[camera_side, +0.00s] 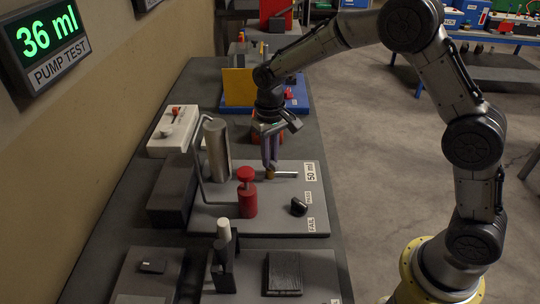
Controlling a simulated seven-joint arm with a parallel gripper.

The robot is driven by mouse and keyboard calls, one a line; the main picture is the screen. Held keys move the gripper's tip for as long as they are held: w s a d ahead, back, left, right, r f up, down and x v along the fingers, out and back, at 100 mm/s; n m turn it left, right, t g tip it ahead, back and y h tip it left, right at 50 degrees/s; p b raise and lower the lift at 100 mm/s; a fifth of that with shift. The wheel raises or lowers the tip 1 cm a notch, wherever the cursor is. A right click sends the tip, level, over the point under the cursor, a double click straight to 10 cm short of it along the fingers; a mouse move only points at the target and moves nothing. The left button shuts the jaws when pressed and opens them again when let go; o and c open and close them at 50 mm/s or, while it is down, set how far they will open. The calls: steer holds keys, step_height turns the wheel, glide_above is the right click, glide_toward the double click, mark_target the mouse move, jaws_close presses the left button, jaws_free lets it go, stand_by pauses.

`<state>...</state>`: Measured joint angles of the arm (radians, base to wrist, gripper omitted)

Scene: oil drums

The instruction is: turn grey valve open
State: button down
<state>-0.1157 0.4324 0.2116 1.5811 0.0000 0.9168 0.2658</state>
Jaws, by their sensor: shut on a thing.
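The grey valve (286,174) has a thin silver handle pointing right from a small brass-coloured body, on a light grey board (275,222). My gripper (270,166) points down over the brass end and is shut on the valve there. Its fingers partly hide the grip, so the exact contact is hard to see. The handle lies about level, its free end near the "50 ml" label (310,172).
A red pump (247,198), a metal cylinder (217,148) with a bent grey pipe, and a black knob (298,207) stand on the same board. A wall display (47,40) reads "36 ml", "PUMP TEST". Other boards stand in front and behind.

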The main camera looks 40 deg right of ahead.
steer(key=n, duration=0.5)
steer(key=shift+r+n, duration=0.1)
steer(key=shift+n, duration=0.2)
steer(key=n, duration=0.5)
stand_by(0.4)
steer(key=c, duration=0.8)
jaws_free()
steer(key=shift+c, duration=0.2)
step_height(320, 180, up, 14)
